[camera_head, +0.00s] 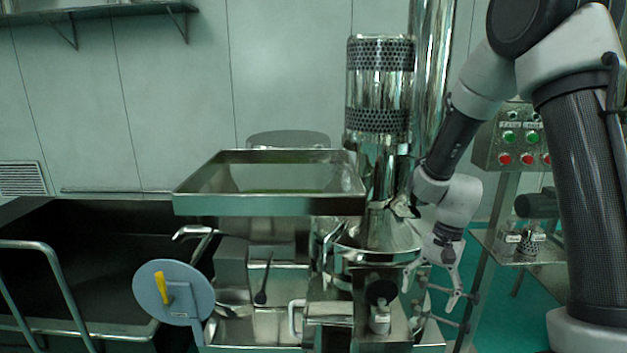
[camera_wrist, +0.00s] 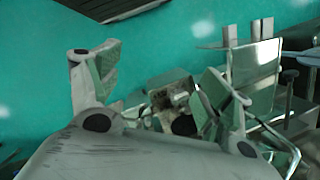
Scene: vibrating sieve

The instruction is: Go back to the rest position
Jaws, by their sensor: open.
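My gripper (camera_head: 432,288) is at the end of my arm, to the right of the steel sieve machine (camera_head: 377,237) in the head view. It points downward with its two fingers spread and nothing between them. In the wrist view my gripper (camera_wrist: 157,78) is also open, with one finger at left and one at right. Metal parts show beyond the fingers. I cannot tell whether the fingers touch any part of the machine.
A steel tray (camera_head: 268,203) stands left of the machine's column. A control box (camera_head: 512,140) with green and red buttons is at right, above a small shelf holding containers (camera_head: 530,240). A round grey disc with a yellow handle (camera_head: 162,288) is at lower left. Green floor (camera_wrist: 40,80) shows.

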